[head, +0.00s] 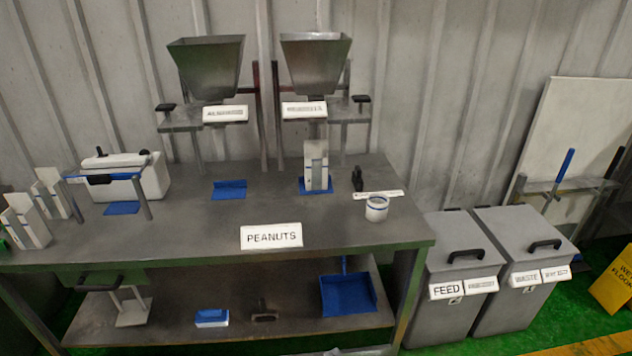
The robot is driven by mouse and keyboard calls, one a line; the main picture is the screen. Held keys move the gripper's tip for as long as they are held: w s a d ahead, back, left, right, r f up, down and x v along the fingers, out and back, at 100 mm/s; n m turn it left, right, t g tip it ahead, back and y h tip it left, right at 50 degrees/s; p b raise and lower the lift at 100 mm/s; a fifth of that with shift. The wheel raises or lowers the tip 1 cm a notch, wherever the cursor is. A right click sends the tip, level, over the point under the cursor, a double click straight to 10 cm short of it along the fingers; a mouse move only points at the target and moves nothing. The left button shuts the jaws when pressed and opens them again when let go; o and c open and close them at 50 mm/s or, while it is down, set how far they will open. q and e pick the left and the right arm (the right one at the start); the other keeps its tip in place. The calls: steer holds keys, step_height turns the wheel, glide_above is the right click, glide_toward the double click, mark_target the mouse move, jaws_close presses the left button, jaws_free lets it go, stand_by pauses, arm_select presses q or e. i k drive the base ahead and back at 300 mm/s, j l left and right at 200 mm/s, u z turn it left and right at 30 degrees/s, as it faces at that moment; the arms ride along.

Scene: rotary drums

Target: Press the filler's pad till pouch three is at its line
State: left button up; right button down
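Two grey metal fillers stand at the back of the bench, the left filler (207,65) and the right filler (316,63). A black pad (361,98) sits on a side plate by the right filler, and another black pad (165,106) sits by the left one. A white pouch (310,153) with a clear window stands upright under the right filler on a blue base (315,191). Its fill level and line are too small to read. Two more white pouches, the front one (27,222) and the rear one (51,190), stand at the bench's left end. Neither gripper is in view.
A white sealer-like device (150,178) stands left on the bench (200,228). A PEANUTS sign (271,236), a white cup (376,212) and a small black object (357,179) are on the bench. Grey FEED (455,260) and WASTE (525,245) bins stand right.

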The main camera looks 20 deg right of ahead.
mark_target(361, 99)
steer(key=l+z, duration=0.15)
steer(key=z, duration=0.35)
steer(key=i+l+z, duration=0.1)
steer(key=z, duration=0.4)
steer(key=i+l+z, duration=0.2)
steer(key=i, duration=0.25)
steer(key=i+l+z, duration=0.25)
steer(key=i, duration=0.2)
steer(key=i+l+z, duration=0.2)
steer(key=i, duration=0.25)
